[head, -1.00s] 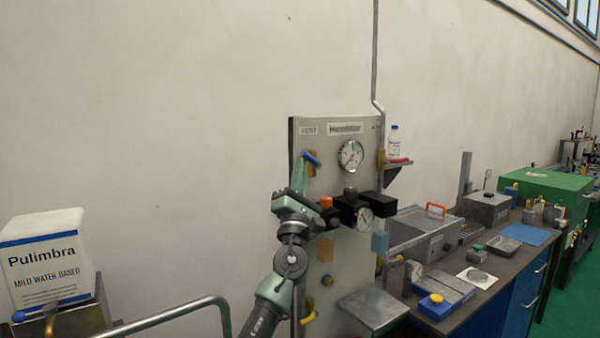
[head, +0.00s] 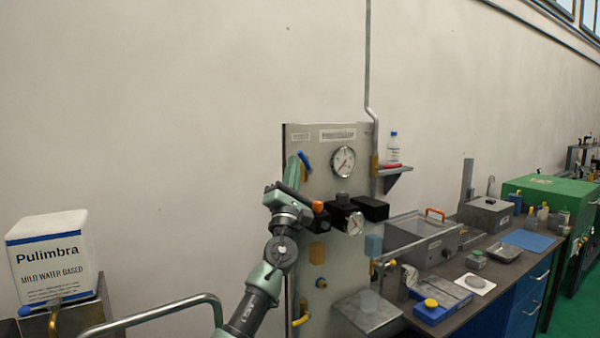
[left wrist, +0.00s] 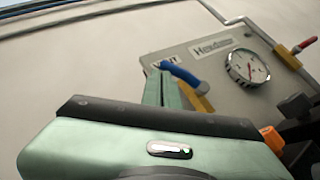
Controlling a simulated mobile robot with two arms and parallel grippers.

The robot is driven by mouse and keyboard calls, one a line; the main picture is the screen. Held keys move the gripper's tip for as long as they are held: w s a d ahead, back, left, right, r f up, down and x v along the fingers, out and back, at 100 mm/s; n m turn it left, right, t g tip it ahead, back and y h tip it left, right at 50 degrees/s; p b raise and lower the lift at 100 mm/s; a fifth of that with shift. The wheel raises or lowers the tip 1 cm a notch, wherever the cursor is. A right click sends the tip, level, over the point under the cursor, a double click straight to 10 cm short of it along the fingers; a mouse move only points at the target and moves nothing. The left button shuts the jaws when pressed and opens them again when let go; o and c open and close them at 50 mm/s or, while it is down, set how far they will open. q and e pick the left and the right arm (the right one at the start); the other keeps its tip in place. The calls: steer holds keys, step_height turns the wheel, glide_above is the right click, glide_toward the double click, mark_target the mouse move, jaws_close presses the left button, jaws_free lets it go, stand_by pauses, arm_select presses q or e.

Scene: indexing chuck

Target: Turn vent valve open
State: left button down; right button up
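The vent valve's blue handle (head: 305,161) is on the grey panel, below a small label at its upper left. In the left wrist view the blue handle (left wrist: 184,75) slopes down to the right, in front of a brass-coloured body (left wrist: 197,98), beside the "VENT" label. My left gripper (head: 292,168) points up just left of the handle. In the left wrist view its green fingers (left wrist: 163,88) reach the handle's left end. I cannot tell whether they touch it or how wide the gap between them is. My right gripper is out of view.
A round gauge (head: 343,161) is right of the handle. Black blocks (head: 372,208) with an orange knob (head: 317,205) jut out lower on the panel (head: 318,245). A shelf with a bottle (head: 393,147) is at the right. The wall left of the panel is bare.

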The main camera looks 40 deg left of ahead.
mark_target(300, 152)
arm_select(q)
steer(key=r, duration=0.1)
steer(key=w+r+p, duration=0.1)
steer(key=r, duration=0.1)
steer(key=shift+w+d+p, duration=0.15)
steer(key=shift+w+p, duration=0.1)
steer(key=shift+p, duration=0.1)
steer(key=shift+w+d+r, duration=0.15)
steer(key=shift+w+r, duration=0.05)
steer(key=shift+w, duration=0.1)
stand_by(0.5)
